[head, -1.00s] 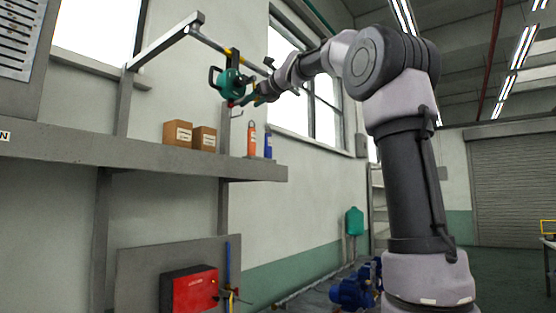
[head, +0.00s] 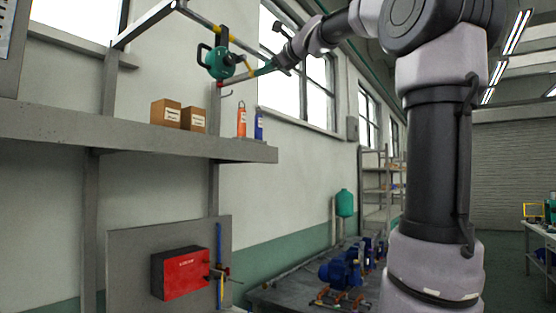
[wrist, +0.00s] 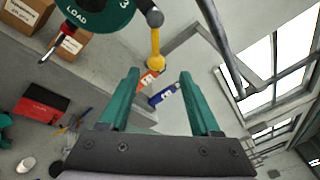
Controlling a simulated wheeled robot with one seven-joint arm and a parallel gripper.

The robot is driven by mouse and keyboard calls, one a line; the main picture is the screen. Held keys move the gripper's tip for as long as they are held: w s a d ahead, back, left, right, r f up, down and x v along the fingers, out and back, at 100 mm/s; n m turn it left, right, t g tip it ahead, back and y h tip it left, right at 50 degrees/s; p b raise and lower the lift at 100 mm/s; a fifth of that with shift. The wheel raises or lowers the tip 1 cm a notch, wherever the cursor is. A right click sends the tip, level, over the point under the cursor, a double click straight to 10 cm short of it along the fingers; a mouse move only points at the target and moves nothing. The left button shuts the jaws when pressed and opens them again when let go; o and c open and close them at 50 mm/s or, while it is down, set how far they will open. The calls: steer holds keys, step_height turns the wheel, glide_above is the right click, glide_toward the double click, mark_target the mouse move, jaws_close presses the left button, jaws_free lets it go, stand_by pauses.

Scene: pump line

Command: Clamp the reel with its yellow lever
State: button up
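The reel (head: 220,62) is a round green body hanging from the overhead rail by a black bracket. In the wrist view its rim (wrist: 95,12) shows at the upper left, marked LOAD. The yellow lever (wrist: 155,45) runs from a black joint beside the reel down to a rounded end; it also shows in the head view (head: 248,64). My gripper (wrist: 159,75) has two green fingers, spread open with nothing between them. The lever's end lies just ahead of the fingertips, apparently not touching either. In the head view my gripper (head: 262,69) is right of the reel.
A grey shelf (head: 120,132) below carries two cardboard boxes (head: 180,115), an orange bottle (head: 241,122) and a blue bottle (head: 258,124). A hook (head: 226,94) hangs under the reel. A red box (head: 180,273) is on the panel below.

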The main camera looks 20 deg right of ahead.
steer(key=s+f+n+g+h, duration=0.1)
steer(key=s+f+n+g, duration=0.2)
steer(key=f, duration=1.2)
steer(key=s+a+f+n+g+h, duration=0.1)
steer(key=s+f+n+g, duration=0.3)
steer(key=s+f+n, duration=0.5)
steer(key=s+f, duration=0.3)
steer(key=f, duration=0.4)
steer(key=shift+s+a+n, duration=0.15)
steer(key=shift+s+n, duration=0.15)
